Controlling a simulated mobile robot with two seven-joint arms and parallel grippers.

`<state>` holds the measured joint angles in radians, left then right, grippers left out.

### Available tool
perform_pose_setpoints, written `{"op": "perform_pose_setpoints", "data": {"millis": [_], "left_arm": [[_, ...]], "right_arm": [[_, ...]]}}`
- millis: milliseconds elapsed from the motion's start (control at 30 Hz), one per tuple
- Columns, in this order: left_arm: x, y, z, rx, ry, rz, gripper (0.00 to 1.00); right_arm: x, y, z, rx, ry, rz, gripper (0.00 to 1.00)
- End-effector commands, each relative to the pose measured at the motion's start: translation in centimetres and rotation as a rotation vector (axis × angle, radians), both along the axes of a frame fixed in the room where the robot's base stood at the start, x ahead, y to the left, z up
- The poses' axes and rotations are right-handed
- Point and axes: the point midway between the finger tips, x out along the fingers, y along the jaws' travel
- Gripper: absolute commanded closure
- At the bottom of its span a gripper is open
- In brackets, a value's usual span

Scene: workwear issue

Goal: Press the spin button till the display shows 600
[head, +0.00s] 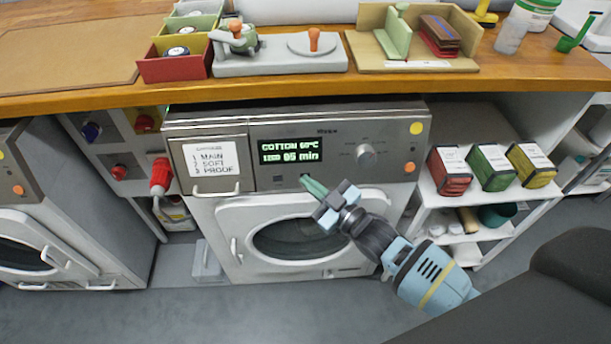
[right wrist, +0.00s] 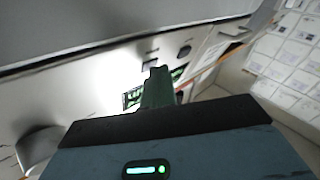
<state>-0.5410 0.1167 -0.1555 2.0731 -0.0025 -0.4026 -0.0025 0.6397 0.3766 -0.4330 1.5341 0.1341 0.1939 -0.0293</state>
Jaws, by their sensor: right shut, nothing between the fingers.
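The washing machine's front panel (head: 385,150) carries a lit green display (head: 291,151). It reads COTTON 60°C on top and 05 min below. The small boxed number at its lower left looks like 1200, but is hard to read. My right gripper (head: 309,184) is shut and empty, its green fingertips at the panel just below the display. They hide the spot behind them, so I cannot tell whether they touch a button. In the right wrist view the shut fingers (right wrist: 158,88) partly cover the display (right wrist: 132,98). My left gripper is not in view.
A round knob (head: 365,155) is right of the display. A drawer with a white label (head: 209,159) is left. The round door (head: 300,238) is below. A wooden counter (head: 120,98) overhangs above. A shelf (head: 480,194) with coloured boxes stands right.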

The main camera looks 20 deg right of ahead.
Motion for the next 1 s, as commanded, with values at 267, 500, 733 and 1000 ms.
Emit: {"op": "perform_pose_setpoints", "data": {"millis": [267, 500, 733, 1000], "left_arm": [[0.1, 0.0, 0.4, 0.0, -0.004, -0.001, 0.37], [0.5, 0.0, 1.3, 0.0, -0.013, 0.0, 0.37], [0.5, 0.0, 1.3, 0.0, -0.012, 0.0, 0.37], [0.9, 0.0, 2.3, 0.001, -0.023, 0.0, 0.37]], "right_arm": [[-0.4, 0.1, 0.2, 0.0, 0.001, -0.001, 1.0], [-1.3, 0.3, 0.5, 0.0, 0.0, -0.001, 1.0], [-1.4, 0.4, 0.4, 0.0, 0.001, -0.001, 1.0], [-2.4, 0.7, 1.0, 0.002, 0.001, -0.001, 1.0]]}}
